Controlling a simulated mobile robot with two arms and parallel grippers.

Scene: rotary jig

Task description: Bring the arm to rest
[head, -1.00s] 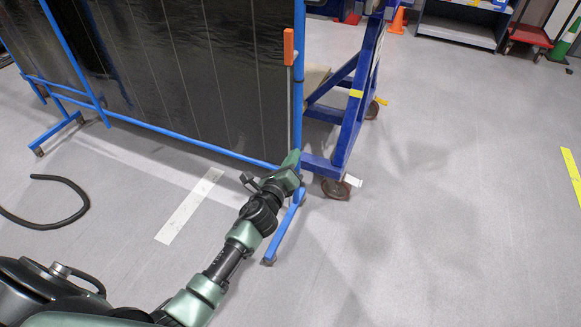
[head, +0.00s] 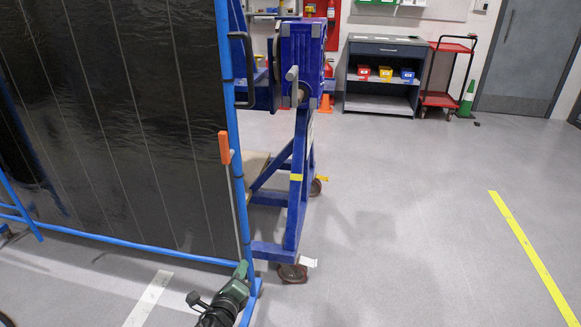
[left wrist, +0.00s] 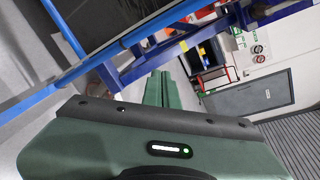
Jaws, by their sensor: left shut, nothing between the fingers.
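My left gripper (head: 241,270) is low in the head view, by the foot of the black screen's blue frame. It is shut and empty; its green fingers (left wrist: 162,90) lie together in the left wrist view. The blue rotary jig (head: 300,160) stands on castors just beyond it, with a grey handle (head: 292,74) near its top. I see no contact between gripper and jig. My right gripper is out of view.
A black screen (head: 110,130) in a blue tube frame fills the left, with an orange-handled rod (head: 224,148) at its edge. A grey shelf unit (head: 383,75) and red cart (head: 446,75) stand at the back. Floor at right is clear.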

